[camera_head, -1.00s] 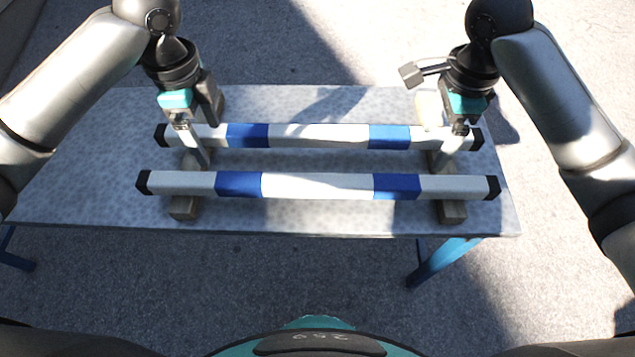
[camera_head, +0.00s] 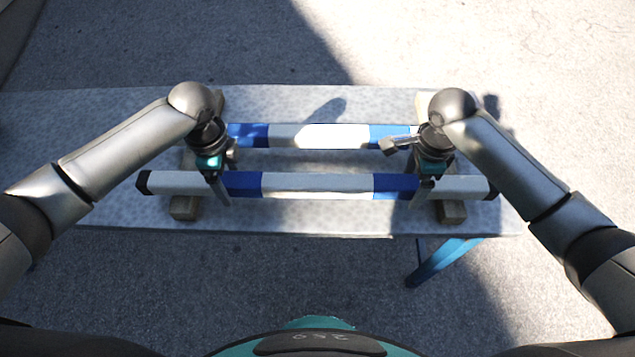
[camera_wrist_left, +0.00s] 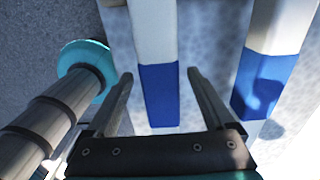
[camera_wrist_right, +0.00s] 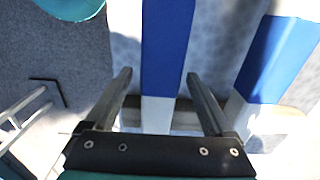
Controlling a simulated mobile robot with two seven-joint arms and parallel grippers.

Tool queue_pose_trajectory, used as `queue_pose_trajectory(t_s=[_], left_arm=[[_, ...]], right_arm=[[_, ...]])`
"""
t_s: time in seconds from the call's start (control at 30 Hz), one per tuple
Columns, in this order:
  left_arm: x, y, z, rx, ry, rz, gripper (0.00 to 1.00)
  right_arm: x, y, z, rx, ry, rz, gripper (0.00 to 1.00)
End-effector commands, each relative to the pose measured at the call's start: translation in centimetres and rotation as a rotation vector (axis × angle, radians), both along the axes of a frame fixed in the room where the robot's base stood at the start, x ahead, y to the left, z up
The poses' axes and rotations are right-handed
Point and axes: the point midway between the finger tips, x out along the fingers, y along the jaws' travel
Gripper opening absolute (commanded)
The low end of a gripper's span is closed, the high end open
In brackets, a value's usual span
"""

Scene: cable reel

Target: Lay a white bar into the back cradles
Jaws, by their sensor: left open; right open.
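The front white bar (camera_head: 320,185) with blue bands and black ends lies across wooden supports (camera_head: 183,208) (camera_head: 452,211). A similar back bar (camera_head: 320,136) lies parallel behind it, its ends partly hidden by my arms. My left gripper (camera_head: 218,188) is open at the front bar's left blue band; in the left wrist view the front bar (camera_wrist_left: 158,90) passes between its fingers. My right gripper (camera_head: 424,190) is open near the right blue band; in the right wrist view the front bar (camera_wrist_right: 166,50) passes between its fingers. The cradle shapes are too small to make out.
The bars and supports stand on a grey speckled table (camera_head: 90,130) with a blue leg (camera_head: 440,262). The table's front edge is close to the front bar. The tabletop left of the bars is clear.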

Motion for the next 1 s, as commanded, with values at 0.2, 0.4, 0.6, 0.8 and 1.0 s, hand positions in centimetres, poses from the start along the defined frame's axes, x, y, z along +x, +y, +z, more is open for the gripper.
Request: queue_pose_trajectory(t_s=[0.2,0.4,0.6,0.8,1.0], left_arm=[[-0.01,0.01,-0.22,0.001,0.0,0.0,0.88],[0.0,0.01,-0.18,0.001,0.0,0.0,0.76],[0.01,0.02,-0.16,0.001,0.0,0.0,0.54],[0.01,0.03,-0.15,0.001,0.0,0.0,0.31],[0.02,0.04,-0.15,0.001,0.0,0.0,0.09]], right_arm=[[-0.02,0.0,-0.22,0.0,0.001,0.001,0.88],[-0.01,0.0,-0.18,0.0,0.0,0.0,0.76],[0.0,0.0,-0.16,0.0,0.0,0.0,0.54],[0.0,0.0,-0.15,0.0,0.0,0.0,0.31],[0.0,-0.01,-0.15,0.0,0.0,0.0,0.09]])
